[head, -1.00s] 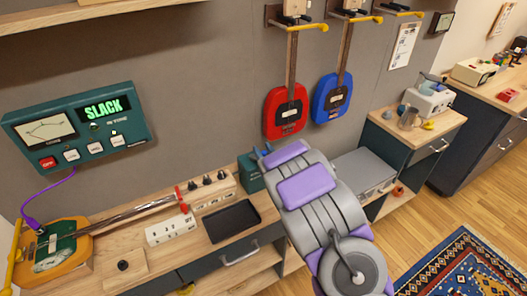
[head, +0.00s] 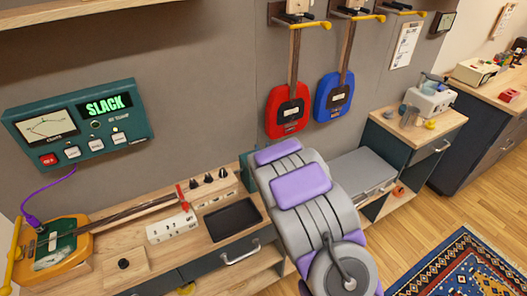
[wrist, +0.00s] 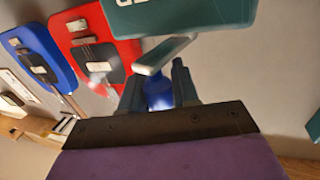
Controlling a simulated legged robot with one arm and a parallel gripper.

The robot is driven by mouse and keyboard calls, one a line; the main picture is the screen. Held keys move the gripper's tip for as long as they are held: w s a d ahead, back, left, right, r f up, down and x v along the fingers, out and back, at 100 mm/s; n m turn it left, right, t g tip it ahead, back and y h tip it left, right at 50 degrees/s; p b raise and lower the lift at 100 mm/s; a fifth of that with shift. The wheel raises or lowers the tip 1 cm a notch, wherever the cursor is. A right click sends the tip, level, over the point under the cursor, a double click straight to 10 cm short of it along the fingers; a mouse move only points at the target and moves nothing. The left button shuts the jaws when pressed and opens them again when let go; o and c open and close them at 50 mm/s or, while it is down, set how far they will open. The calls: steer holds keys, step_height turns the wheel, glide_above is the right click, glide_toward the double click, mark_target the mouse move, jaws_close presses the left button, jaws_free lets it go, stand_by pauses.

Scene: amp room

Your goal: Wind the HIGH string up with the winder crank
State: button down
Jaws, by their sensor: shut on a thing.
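An orange and green stringed instrument (head: 52,245) lies on the bench at the left of the head view. Its dark neck (head: 135,212) runs right to a headstock area with a red upright piece (head: 182,197). A teal tuner box (head: 80,125) on the wall reads SLACK in green. In the wrist view my gripper (wrist: 160,85) is shut on the blue handle of the winder crank (wrist: 158,92), whose pale arm (wrist: 163,54) reaches up and right. In the head view the gripper and crank are hidden behind my arm. I cannot tell whether the crank is on a peg.
A black tray (head: 233,218) and a row of dark knobs (head: 208,180) sit on the bench near my arm. A teal box (wrist: 180,15) is close beyond the crank in the wrist view. Red (head: 287,112) and blue (head: 333,98) instruments hang on the wall. A purple cable (head: 52,192) joins tuner and instrument.

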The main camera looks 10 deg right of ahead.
steer(key=m+h, duration=0.2)
steer(key=h, duration=0.1)
steer(key=a+m+h+p, duration=0.1)
steer(key=h, duration=0.1)
steer(key=shift+s+a, duration=0.1)
steer(key=shift+s, duration=0.3)
steer(key=m+h+p, duration=0.1)
steer(key=m+g+h, duration=0.1)
steer(key=shift+s+a+r+h+p, duration=0.15)
steer(key=shift+a+h+p, duration=0.05)
steer(key=shift+h+p, duration=0.2)
steer(key=m+g+h+p, duration=0.1)
steer(key=h, duration=0.1)
steer(key=m+g+h+p, duration=0.1)
steer(key=m+h+p, duration=0.1)
steer(key=a+m+g+h+p, duration=0.1)
steer(key=g+h, duration=0.1)
steer(key=shift+s+a+m+p, duration=0.1)
steer(key=shift+s+m+p, duration=0.15)
steer(key=shift+m+p, duration=0.1)
steer(key=shift+g, duration=0.4)
steer(key=c, duration=0.9)
jaws_free()
steer(key=shift+a, duration=0.1)
